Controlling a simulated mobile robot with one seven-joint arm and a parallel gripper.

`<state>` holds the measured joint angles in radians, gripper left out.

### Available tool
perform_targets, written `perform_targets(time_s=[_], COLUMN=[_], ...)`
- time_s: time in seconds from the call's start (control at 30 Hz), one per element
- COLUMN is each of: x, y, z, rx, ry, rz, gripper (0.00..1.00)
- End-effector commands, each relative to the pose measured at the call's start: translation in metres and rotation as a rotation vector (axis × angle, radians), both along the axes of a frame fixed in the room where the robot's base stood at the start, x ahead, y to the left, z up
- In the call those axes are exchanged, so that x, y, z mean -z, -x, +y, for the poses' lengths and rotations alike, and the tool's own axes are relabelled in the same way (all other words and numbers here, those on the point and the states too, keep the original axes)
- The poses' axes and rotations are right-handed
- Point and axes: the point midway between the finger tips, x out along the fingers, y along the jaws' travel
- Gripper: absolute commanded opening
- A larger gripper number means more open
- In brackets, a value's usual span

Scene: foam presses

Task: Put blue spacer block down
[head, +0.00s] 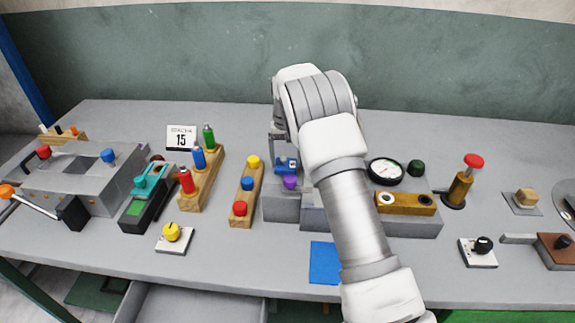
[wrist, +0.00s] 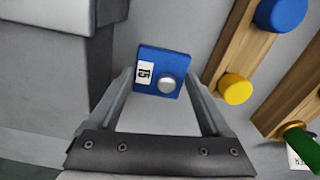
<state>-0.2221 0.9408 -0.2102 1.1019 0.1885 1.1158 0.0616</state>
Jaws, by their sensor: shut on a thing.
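The blue spacer block (wrist: 162,73) shows in the wrist view, with a white "15" label and a round silver knob on its face. My gripper (wrist: 160,88) is shut on it, one finger at each side. In the head view the blue spacer block (head: 287,164) shows small, left of my white arm and just behind a grey stepped block with a purple knob.
A flat blue square (head: 324,263) lies bare near the table's front, partly behind my arm. The grey stepped block (head: 283,208) stands close to my gripper. Left is a wooden strip (head: 246,190) with coloured knobs. A pressure gauge (head: 386,171) stands right.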

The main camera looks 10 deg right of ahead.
Motion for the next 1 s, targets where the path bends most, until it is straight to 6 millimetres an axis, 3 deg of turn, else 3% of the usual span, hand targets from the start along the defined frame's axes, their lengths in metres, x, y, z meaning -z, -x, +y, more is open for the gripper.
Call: perform_targets(time_s=[0.13, 0.5, 0.53, 0.6, 0.87, 1.0], x=[0.021, 0.025, 0.025, 0.025, 0.023, 0.011], y=[0.0, 0.0, 0.0, 0.0, 0.0, -0.001], z=[0.0, 0.0, 0.0, 0.0, 0.0, 0.0], rx=[-0.001, 0.0, 0.0, 0.0, 0.0, 0.0], ry=[0.0, -0.001, 0.0, 0.0, -0.001, -0.002], rz=[0.001, 0.001, 0.001, 0.001, 0.001, -0.003], gripper=[0.07, 0.07, 0.86, 0.98, 1.0, 1.0])
